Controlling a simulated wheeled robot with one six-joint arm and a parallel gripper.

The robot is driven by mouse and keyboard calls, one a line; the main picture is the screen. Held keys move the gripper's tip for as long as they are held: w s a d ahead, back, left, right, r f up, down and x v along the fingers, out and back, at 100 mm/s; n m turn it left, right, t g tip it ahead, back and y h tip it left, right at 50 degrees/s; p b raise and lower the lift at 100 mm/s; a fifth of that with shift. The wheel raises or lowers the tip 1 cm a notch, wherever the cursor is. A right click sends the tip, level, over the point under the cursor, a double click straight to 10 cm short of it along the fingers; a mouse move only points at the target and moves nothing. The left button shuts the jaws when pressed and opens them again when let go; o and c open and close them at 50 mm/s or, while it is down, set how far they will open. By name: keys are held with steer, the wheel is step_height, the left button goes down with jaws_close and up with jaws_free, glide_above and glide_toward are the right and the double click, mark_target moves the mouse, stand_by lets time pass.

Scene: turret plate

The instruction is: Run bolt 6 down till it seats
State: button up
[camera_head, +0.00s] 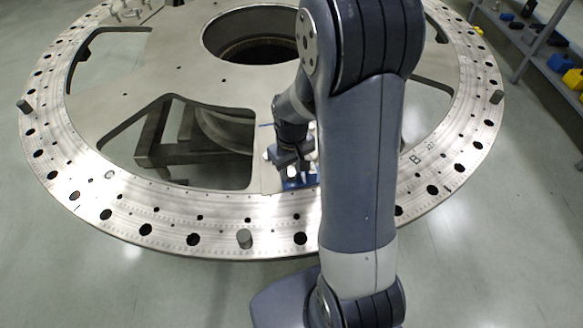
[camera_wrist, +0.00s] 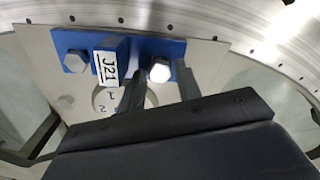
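In the wrist view a blue bracket (camera_wrist: 200,47) with a block labelled J21 (camera_wrist: 107,66) is fixed to the pale plate. A bright hex bolt head (camera_wrist: 160,71) is at its right, and a grey hex bolt head (camera_wrist: 75,61) at its left. No number 6 is readable on any bolt. My gripper (camera_wrist: 161,76) is open, one finger on each side of the bright bolt head in the picture; contact cannot be told. In the head view my gripper (camera_head: 292,158) is over the blue bracket (camera_head: 302,181), partly hidden by my arm.
A round disc marked 1 and 2 (camera_wrist: 104,101) is partly behind my finger. A shelf with bins (camera_head: 560,63) stands at far right.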

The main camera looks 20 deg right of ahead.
steer(key=n, duration=0.6)
steer(key=shift+n+b, duration=0.3)
steer(key=n, duration=0.5)
steer(key=shift+n, duration=0.4)
